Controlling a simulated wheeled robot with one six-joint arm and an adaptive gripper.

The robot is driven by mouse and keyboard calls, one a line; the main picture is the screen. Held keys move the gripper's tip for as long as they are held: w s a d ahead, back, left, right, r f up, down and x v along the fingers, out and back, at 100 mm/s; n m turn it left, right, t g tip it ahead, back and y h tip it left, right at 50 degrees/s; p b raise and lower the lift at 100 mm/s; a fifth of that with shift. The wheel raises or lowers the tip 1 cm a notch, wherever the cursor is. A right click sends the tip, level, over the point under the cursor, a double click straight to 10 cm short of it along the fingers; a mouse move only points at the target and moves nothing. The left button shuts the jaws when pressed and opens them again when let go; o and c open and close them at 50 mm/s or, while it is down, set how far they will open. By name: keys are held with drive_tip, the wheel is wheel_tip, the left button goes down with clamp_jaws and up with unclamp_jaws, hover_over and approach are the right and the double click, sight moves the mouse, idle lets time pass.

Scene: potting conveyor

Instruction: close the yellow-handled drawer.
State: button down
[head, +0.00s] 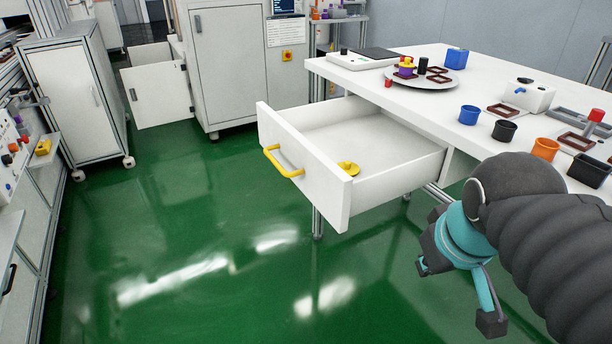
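The white drawer (306,168) with the yellow handle (283,161) stands pulled far out of the white table (500,97). Its front panel faces lower left. A small yellow object (348,168) lies inside it near the front panel; the rest of the drawer looks empty. My gripper (455,292) is at the lower right, right of the drawer and apart from it, over the green floor. Its fingers are spread and nothing shows between them. My dark arm hides part of the table's front edge.
Blue (469,115), black (504,131) and orange (545,149) cups stand near the table's front edge. A round white plate (421,81) holds several small parts. A white cabinet (78,103) on wheels stands at left. The green floor (190,230) before the drawer is clear.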

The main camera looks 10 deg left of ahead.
sight(314, 185)
drive_tip(key=w+a+r+n+g+h+b, duration=0.1)
drive_tip(key=w+a+r+n, duration=0.3)
drive_tip(key=a+n, duration=0.35)
drive_tip(key=w+a+r+n+g+h+b, duration=0.1)
drive_tip(key=w+a+r+n, duration=0.2)
drive_tip(key=a+n, duration=0.5)
drive_tip(key=w+a+r+n+g+b, duration=0.1)
drive_tip(key=w+a+r+n+b, duration=0.1)
drive_tip(key=w+a+r+n, duration=0.5)
drive_tip(key=shift+m, duration=0.45)
drive_tip(key=shift+s+d+b+x, duration=0.25)
drive_tip(key=shift+b+x, duration=0.15)
drive_tip(key=shift+x, duration=1.7)
drive_tip(key=shift+s+d+b+x, duration=0.15)
drive_tip(key=shift+d+b+x, duration=0.2)
drive_tip(key=shift+x, duration=1.8)
drive_tip(key=shift+s+d+b+x, duration=0.2)
drive_tip(key=shift+b+x, duration=0.2)
drive_tip(key=shift+x, duration=1.7)
drive_tip(key=shift+d+r, duration=0.1)
